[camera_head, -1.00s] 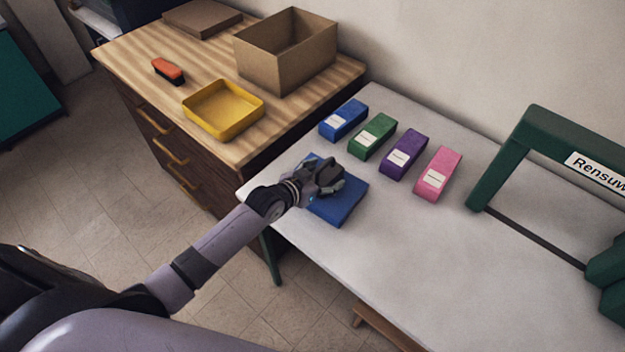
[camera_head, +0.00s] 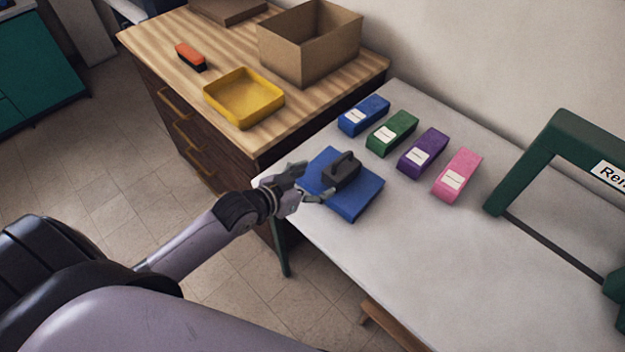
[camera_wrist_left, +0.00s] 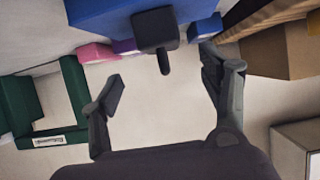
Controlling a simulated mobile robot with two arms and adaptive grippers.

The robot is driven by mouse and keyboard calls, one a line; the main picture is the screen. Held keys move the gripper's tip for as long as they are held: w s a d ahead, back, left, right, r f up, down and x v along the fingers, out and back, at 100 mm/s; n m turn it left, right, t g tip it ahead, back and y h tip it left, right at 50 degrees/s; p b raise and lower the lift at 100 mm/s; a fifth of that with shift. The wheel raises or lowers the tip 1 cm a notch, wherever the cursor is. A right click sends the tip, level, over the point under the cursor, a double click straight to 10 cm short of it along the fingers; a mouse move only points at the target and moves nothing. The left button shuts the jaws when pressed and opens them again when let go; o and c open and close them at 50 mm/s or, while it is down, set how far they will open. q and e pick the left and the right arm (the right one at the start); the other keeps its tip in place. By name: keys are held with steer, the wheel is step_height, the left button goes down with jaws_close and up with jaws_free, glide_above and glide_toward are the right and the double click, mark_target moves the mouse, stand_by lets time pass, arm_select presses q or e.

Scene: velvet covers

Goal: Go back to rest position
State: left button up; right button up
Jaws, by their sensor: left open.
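My left gripper (camera_head: 312,184) is open and empty at the left edge of the blue folded cloth (camera_head: 358,204) on the white table. A dark block with a handle (camera_head: 342,168) rests on the cloth, just right of the fingers and apart from them. In the left wrist view the open fingers (camera_wrist_left: 165,90) spread wide, with the dark handled block (camera_wrist_left: 156,28) ahead of them and the blue cloth (camera_wrist_left: 100,14) behind it. My right gripper is not in view.
Blue (camera_head: 364,115), green (camera_head: 391,133), purple (camera_head: 422,152) and pink (camera_head: 457,174) labelled blocks stand along the table's back. A green frame (camera_head: 530,160) is at right. The wooden cabinet holds a yellow tray (camera_head: 244,98), an orange brush (camera_head: 190,57) and a cardboard box (camera_head: 310,45).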

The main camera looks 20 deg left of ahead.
arm_select(q)
steer(key=s+f+n+g+y, duration=0.3)
steer(key=s+g, duration=0.5)
steer(key=s, duration=1.5)
step_height(320, 180, down, 26)
steer(key=r+m+g+y, duration=0.1)
steer(key=g, duration=0.1)
steer(key=s+a+f+g+b, duration=0.1)
steer(key=s+a+f, duration=0.1)
steer(key=s+f, duration=1.5)
steer(key=shift+a+f, duration=0.25)
steer(key=shift+f, duration=0.5)
